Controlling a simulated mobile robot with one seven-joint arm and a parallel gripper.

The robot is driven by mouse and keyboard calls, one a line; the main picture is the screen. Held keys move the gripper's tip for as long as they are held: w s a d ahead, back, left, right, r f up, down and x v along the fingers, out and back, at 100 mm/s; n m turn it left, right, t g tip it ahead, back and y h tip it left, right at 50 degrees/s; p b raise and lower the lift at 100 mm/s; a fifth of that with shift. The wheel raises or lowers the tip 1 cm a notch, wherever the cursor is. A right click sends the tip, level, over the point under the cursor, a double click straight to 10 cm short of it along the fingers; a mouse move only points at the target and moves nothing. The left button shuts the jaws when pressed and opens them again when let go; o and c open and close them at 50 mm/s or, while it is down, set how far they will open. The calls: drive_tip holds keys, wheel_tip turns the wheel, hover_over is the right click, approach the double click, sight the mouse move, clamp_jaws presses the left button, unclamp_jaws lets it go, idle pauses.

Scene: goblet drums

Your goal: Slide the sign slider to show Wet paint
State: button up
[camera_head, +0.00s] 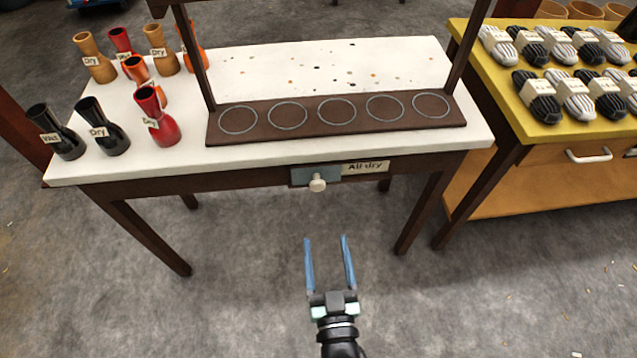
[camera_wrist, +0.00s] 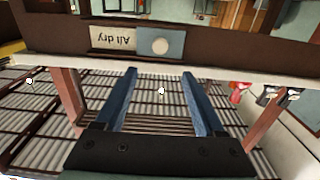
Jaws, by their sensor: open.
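The sign slider (camera_head: 303,176) is a blue-grey plate with a round white knob (camera_head: 318,183), set in the dark front edge of the white-topped table. To its right the sign (camera_head: 365,167) reads "All dry". In the wrist view the picture is upside down: the slider plate (camera_wrist: 172,43), knob (camera_wrist: 160,46) and "All dry" sign (camera_wrist: 113,38) sit beyond my fingertips. My gripper (camera_head: 328,239) is open and empty, in front of and below the knob, apart from it. Its two blue fingers also show in the wrist view (camera_wrist: 160,72). No "Wet paint" wording is visible.
The white table (camera_head: 240,75) carries a dark board (camera_head: 335,112) with several ringed spots, and several goblet drums (camera_head: 150,100) at left. A yellow table (camera_head: 550,120) with striped items stands at right. The floor around my gripper is clear.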

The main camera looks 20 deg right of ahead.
sight(318, 188)
drive_tip(key=b+x, duration=0.2)
drive_tip(key=x, duration=1)
drive_tip(key=shift+w+d+f, duration=0.1)
drive_tip(key=shift+w+f, duration=0.05)
drive_tip(key=shift+w, duration=0.2)
clamp_jaws()
idle(0.9)
